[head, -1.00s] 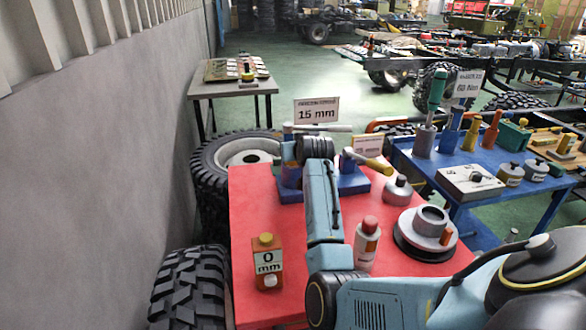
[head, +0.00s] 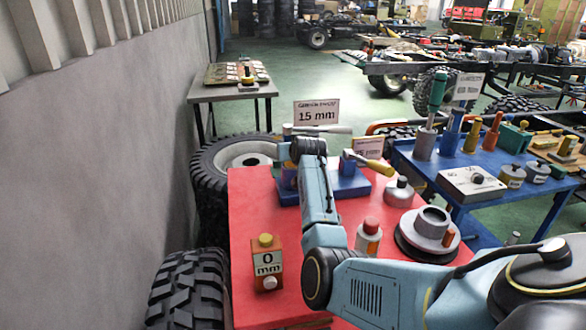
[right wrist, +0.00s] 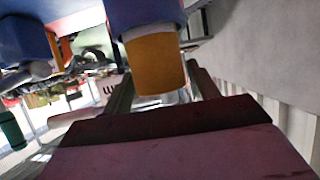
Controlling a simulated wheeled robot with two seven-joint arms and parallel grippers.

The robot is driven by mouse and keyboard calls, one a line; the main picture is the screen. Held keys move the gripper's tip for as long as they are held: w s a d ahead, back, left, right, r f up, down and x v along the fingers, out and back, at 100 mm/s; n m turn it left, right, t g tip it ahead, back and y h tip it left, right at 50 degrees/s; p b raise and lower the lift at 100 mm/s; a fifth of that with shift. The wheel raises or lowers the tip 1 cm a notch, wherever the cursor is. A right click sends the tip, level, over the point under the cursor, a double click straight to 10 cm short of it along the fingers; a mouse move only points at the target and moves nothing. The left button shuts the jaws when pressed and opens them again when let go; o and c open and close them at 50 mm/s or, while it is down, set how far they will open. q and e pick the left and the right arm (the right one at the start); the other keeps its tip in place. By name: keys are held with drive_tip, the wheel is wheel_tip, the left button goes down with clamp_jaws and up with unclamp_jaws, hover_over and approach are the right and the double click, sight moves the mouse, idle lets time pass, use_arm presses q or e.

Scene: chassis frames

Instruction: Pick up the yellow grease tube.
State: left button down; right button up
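In the right wrist view a yellow-orange cylinder (right wrist: 155,62), which looks like the grease tube, stands out of a blue holder (right wrist: 142,14). My right gripper (right wrist: 158,75) has one finger on each side of it and looks open; I cannot tell whether the fingers touch it. In the head view my right arm reaches over the red table to the blue holders at its far side. The arm's wrist hides the right gripper and the tube there. My left gripper is not in view.
The red table (head: 248,200) also bears an orange "0 mm" box (head: 267,262), a red-capped bottle (head: 368,240), a grey ringed part (head: 428,228) and a yellow-handled tool (head: 376,165). A "15 mm" sign (head: 317,112) stands behind. A blue table (head: 460,212) is right; a wall is left.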

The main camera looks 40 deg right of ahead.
drive_tip(key=c, duration=1.2)
drive_tip(key=shift+r, duration=0.1)
